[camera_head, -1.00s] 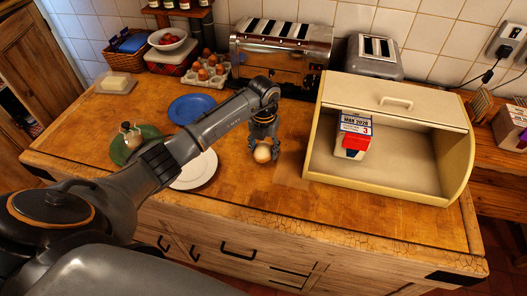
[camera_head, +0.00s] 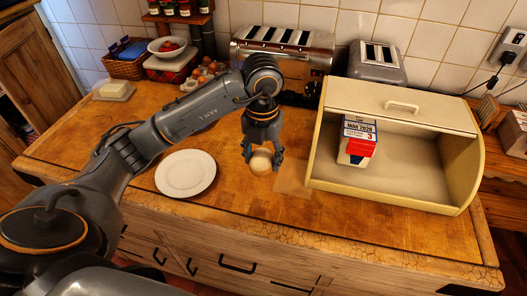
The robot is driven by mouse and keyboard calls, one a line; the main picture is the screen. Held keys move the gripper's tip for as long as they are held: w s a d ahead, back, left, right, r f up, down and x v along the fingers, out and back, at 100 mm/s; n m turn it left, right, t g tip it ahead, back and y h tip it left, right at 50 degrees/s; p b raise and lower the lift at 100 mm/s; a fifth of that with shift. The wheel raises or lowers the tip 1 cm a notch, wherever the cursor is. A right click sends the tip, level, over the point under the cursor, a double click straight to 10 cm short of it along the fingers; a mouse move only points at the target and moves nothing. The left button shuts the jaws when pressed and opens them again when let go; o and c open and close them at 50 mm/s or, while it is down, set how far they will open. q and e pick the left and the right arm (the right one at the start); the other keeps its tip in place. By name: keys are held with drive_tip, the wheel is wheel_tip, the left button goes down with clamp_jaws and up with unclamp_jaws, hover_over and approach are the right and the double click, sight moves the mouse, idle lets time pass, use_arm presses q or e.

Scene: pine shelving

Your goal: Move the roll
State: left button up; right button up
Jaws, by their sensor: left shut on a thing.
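The roll (camera_head: 260,164) is a small, round, pale tan thing near the front middle of the worktop. My left gripper (camera_head: 262,154) points down and is shut on it, with fingers on both sides. The gripper hides the roll's upper part. I cannot tell whether the roll touches the wood or hangs just above it. My right gripper is not in view.
A white plate (camera_head: 186,173) lies left of the roll. An open cream bread box (camera_head: 314,150) stands to the right, with a red, white and blue carton (camera_head: 357,142) inside. A large toaster (camera_head: 306,62) stands behind. Bare wood lies in front.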

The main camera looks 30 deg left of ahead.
sight(262, 171)
use_arm(q)
drive_tip(key=shift+s+d+r, duration=0.35)
drive_tip(key=shift+s+d, duration=0.05)
drive_tip(key=shift+s, duration=0.35)
drive_tip(key=shift+s+d+r, duration=0.3)
drive_tip(key=shift+s+d, duration=0.05)
drive_tip(key=shift+s, duration=0.35)
drive_tip(key=s+d+n, duration=0.1)
drive_tip(key=s+n, duration=0.2)
drive_tip(key=n, duration=1.4)
drive_tip(key=s+d+f+n, duration=0.1)
drive_tip(key=s+d+n, duration=0.1)
drive_tip(key=n, duration=1.5)
drive_tip(key=shift+s+d+f, duration=0.25)
drive_tip(key=shift+s+f, duration=0.05)
drive_tip(key=shift+s, duration=0.1)
drive_tip(key=shift+d, duration=0.15)
